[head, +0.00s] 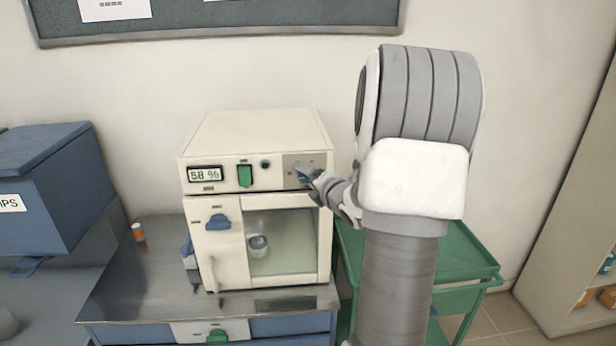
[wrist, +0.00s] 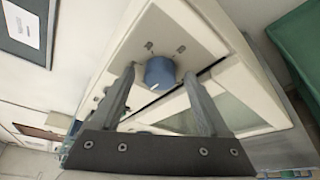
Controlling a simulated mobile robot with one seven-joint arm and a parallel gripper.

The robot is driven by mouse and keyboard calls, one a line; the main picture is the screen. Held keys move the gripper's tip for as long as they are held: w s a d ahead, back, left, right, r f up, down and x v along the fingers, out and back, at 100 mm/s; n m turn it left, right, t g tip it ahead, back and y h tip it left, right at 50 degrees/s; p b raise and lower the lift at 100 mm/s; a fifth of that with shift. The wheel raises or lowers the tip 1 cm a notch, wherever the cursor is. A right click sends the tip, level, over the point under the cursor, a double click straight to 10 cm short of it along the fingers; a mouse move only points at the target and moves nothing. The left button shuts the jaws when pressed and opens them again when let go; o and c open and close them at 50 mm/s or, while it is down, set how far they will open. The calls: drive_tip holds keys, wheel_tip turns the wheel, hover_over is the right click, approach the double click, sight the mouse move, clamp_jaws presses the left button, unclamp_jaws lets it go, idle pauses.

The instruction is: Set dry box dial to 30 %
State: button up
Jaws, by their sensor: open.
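The dry box (head: 262,135) is a cream cabinet with a glass door, standing on the steel bench top. Its display (head: 205,174) reads 58 %. The blue dial (wrist: 160,72) sits on a grey plate at the upper right of its front. In the head view the dial is partly hidden by my gripper (head: 311,180). In the wrist view my gripper (wrist: 160,92) is open, with one finger on each side of the dial and gaps visible. A white mark shows on the dial's lower edge. I cannot tell whether the fingers touch it.
The box front also has a green switch (head: 245,175), a small dark knob (head: 265,164) and a blue door latch (head: 218,222). A cup (head: 258,246) is inside. A green cart (head: 468,262) stands right, a blue bin (head: 50,185) left, and a small orange-and-white bottle (head: 138,232) on the bench.

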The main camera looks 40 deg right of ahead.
clamp_jaws()
idle(0.5)
